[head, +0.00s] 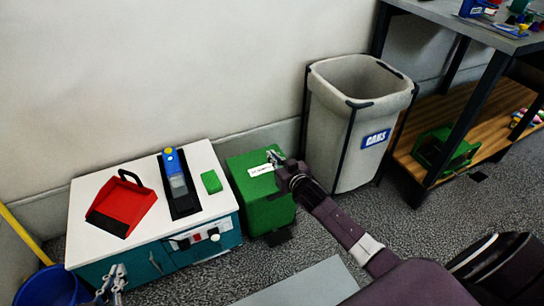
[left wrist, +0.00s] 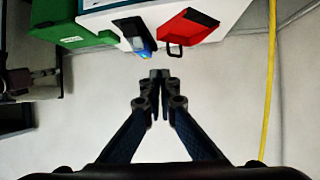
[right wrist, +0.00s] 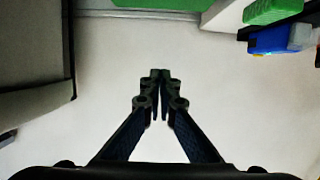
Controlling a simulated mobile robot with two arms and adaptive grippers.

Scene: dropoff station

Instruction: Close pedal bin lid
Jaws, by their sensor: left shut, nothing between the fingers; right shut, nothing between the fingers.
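The green pedal bin (head: 268,212) stands on the floor between the teal cabinet and the grey can bin, with a dark pedal (head: 278,237) at its foot. Its green lid (head: 243,172) with a white label looks down, lying flat over the body. My right gripper (head: 272,156) is shut and empty, at the lid's far right part in the head view; contact cannot be told. It also shows in the right wrist view (right wrist: 159,76). My left gripper (head: 118,280) is shut and empty, low in front of the cabinet; it shows in the left wrist view (left wrist: 159,78).
The white-topped cabinet (head: 92,195) holds a red dustpan (head: 122,204), a blue-and-black device (head: 178,180) and a green block (head: 211,181). A grey bin (head: 338,135) marked CANS stands behind right. A blue bucket (head: 52,287) and yellow pole (head: 24,240) are at left.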

